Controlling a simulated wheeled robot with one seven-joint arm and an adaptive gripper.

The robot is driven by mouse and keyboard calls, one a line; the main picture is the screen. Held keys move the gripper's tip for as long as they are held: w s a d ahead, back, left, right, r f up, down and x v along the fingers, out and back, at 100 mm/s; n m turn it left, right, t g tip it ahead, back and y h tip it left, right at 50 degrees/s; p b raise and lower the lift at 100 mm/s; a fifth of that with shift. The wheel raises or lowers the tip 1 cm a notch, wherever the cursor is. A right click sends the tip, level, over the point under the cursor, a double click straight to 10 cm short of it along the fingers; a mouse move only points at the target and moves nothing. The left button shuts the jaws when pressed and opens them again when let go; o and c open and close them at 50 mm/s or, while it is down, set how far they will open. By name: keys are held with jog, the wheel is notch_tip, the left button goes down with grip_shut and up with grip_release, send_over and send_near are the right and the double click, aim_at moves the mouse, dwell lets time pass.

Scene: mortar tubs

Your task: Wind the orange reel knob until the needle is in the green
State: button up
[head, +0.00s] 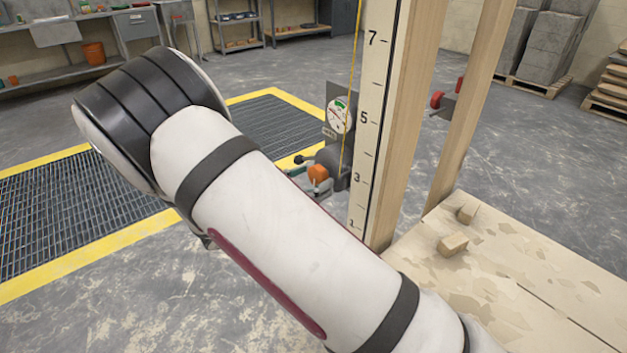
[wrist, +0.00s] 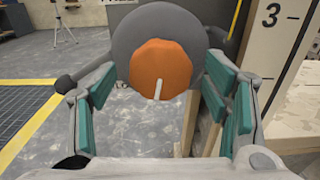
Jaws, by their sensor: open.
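The orange reel knob (head: 318,174) sits on the front of a grey reel (head: 334,160) beside the numbered post. In the wrist view the orange knob (wrist: 160,68) faces me, with a short white mark on its lower part. The dial (head: 338,115) above the reel has a white face with a green band at its top; the needle is too small to read surely. My gripper (wrist: 164,105) is open, its teal pads on either side of the knob's lower part and apart from it. In the head view the gripper is partly hidden behind my arm.
A wooden post with a number scale (head: 368,120) stands right of the reel, with a yellow line (head: 352,80) running down beside it. A plywood table (head: 500,265) with small wood blocks (head: 453,243) lies at right. A yellow-edged floor grate (head: 80,200) lies at left.

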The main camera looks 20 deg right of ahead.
jog(key=shift+w+d, duration=0.15)
jog(key=shift+d, duration=0.3)
jog(key=c, duration=1.2)
jog(key=shift+o, duration=0.2)
jog(key=shift+m, duration=0.4)
jog(key=m, duration=0.4)
jog(key=shift+m, duration=0.4)
jog(key=m, duration=0.6)
